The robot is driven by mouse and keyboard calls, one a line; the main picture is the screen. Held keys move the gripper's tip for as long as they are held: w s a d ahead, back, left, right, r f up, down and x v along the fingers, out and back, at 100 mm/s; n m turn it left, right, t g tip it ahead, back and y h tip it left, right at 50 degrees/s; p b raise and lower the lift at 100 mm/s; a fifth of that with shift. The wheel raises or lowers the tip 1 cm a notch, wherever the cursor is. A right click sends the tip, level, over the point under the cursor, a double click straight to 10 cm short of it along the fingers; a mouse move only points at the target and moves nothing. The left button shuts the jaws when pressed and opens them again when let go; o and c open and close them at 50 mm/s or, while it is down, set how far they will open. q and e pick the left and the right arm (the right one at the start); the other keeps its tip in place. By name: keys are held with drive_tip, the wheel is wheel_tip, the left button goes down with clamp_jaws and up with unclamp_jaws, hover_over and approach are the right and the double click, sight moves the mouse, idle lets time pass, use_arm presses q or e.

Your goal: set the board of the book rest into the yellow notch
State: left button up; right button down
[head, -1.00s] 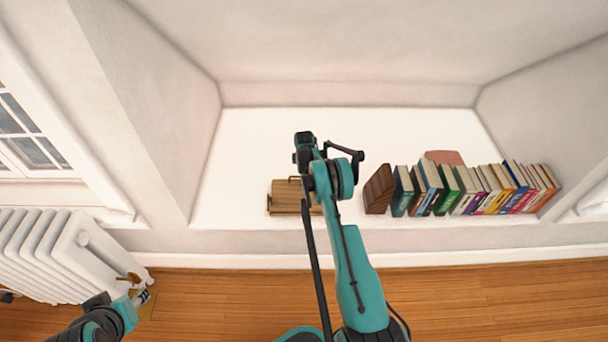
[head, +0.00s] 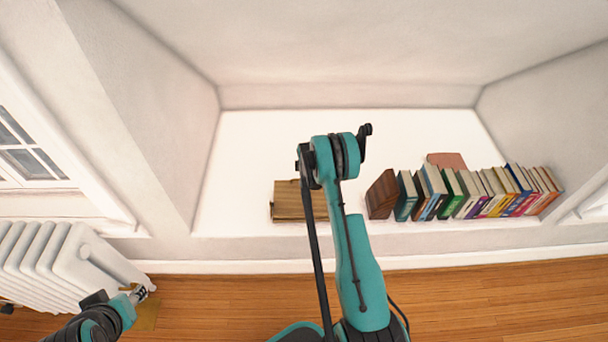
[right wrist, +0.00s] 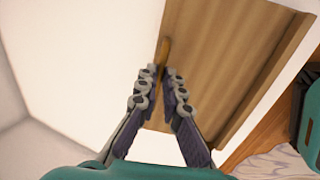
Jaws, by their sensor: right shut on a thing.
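The book rest (head: 287,202) is a brown wooden piece near the front edge of the white ledge, partly behind my right arm. In the right wrist view its striped wooden surface (right wrist: 232,62) fills the upper right. My right gripper (right wrist: 165,76) is shut on a narrow orange-brown strip (right wrist: 164,50), seemingly the board's edge or grip, over that surface. In the head view my arm hides this gripper. I cannot make out the yellow notch or whether the board is seated. My left gripper (head: 140,293) is low at the left by the radiator; its jaws are too small to read.
A row of books (head: 485,190) stands right of the book rest, with a brown wooden bookend (head: 382,194) at its left end. A pinkish object (head: 447,160) lies behind them. The ledge (head: 250,140) is clear behind and left. A white radiator (head: 60,262) stands at left.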

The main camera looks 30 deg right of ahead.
sight(307, 191)
drive_tip(key=shift+s+a+r, duration=0.55)
drive_tip(key=shift+s+r, duration=0.35)
drive_tip(key=c, duration=2.2)
unclamp_jaws()
drive_tip(key=shift+s+a+r, duration=0.1)
drive_tip(key=shift+s+r, duration=0.05)
drive_tip(key=shift+s, duration=0.05)
drive_tip(key=o, duration=0.6)
drive_tip(key=shift+w, duration=0.1)
drive_tip(key=shift+c, duration=0.2)
drive_tip(key=v, duration=1.2)
